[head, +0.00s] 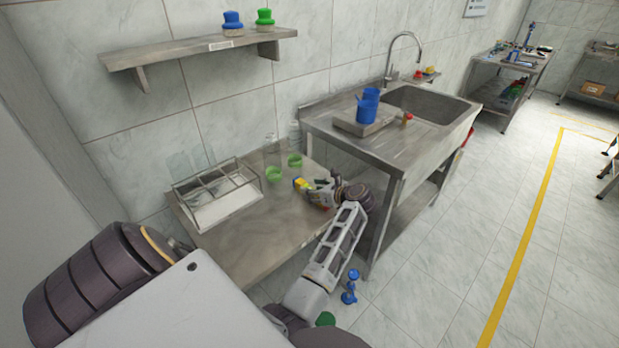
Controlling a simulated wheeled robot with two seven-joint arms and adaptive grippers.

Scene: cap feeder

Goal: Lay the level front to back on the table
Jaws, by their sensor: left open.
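A small yellow piece with a dark or blue end, which looks like the level (302,184), is on the steel table (262,234) near its right side. It is small and partly hidden by my gripper, so I cannot make out its full length or direction. My left gripper (312,193) is open right beside the yellow piece, low over the table. I cannot tell whether its fingers touch it. My right gripper is not in view.
A rack with clear panes (216,197) stands on the table's left. Two green cups (274,174) and clear bottles stand at the back. The table's front middle is bare.

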